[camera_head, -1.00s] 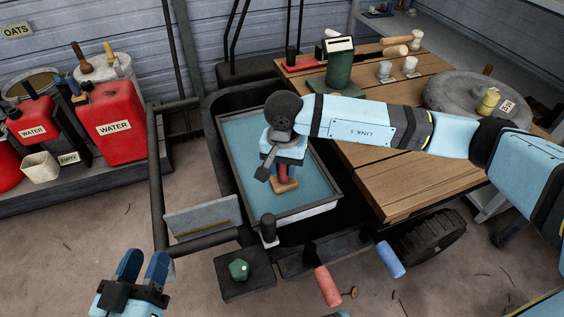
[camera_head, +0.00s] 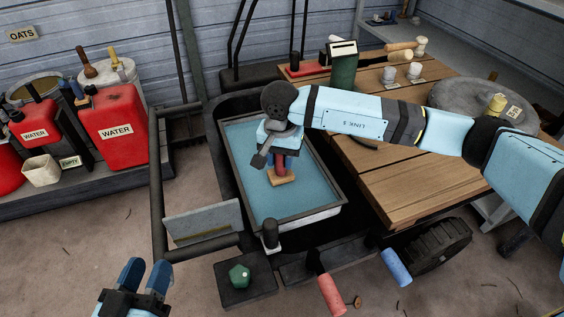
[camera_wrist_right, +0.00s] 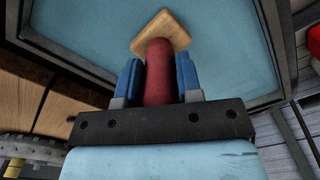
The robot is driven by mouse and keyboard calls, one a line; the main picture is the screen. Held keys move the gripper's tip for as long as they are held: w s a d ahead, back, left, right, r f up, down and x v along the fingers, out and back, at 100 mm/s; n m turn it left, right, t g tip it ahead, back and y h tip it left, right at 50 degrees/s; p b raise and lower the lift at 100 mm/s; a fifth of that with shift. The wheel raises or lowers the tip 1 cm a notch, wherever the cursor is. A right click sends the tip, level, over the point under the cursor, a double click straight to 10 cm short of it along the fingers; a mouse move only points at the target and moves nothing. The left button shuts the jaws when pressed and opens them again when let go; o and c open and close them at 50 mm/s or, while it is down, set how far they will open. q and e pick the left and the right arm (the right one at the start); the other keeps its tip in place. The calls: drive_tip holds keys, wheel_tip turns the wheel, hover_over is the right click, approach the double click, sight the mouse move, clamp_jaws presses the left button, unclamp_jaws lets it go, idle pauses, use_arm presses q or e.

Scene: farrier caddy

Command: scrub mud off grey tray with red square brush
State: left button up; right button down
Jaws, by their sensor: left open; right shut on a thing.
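The grey tray (camera_head: 332,212) with a blue inner floor sits in the dark cart. No mud shows clearly on the part of its floor in view. My right gripper (camera_head: 281,160) is over the tray, pointing down, shut on the red handle of the square brush (camera_head: 281,178). In the right wrist view the red handle (camera_wrist_right: 158,75) stands between the blue fingers, with the square wooden head (camera_wrist_right: 163,33) beyond it over the blue floor. Whether the bristles touch the floor is hidden. My left gripper (camera_head: 146,276) is open and empty at the lower left, outside the cart.
A wooden tabletop (camera_head: 420,191) adjoins the tray on the right, with a green container (camera_head: 342,66) and several small items at its back. A green knob (camera_head: 240,275) and red (camera_head: 331,293) and blue (camera_head: 397,268) handles are at the front. Red water cans (camera_head: 115,125) stand left.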

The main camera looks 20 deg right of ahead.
drive_tip(key=shift+w+f+b, duration=0.15)
drive_tip(key=shift+w+b, duration=0.4)
drive_tip(key=shift+w, duration=0.3)
drive_tip(key=shift+w+a+b, duration=0.1)
drive_tip(key=shift+w+b, duration=0.45)
drive_tip(key=shift+w, duration=0.6)
drive_tip(key=shift+s+p, duration=0.45)
drive_tip(key=shift+s, duration=1.55)
drive_tip(key=shift+s, duration=0.15)
drive_tip(key=shift+s, duration=1.95)
drive_tip(key=shift+f, duration=0.1)
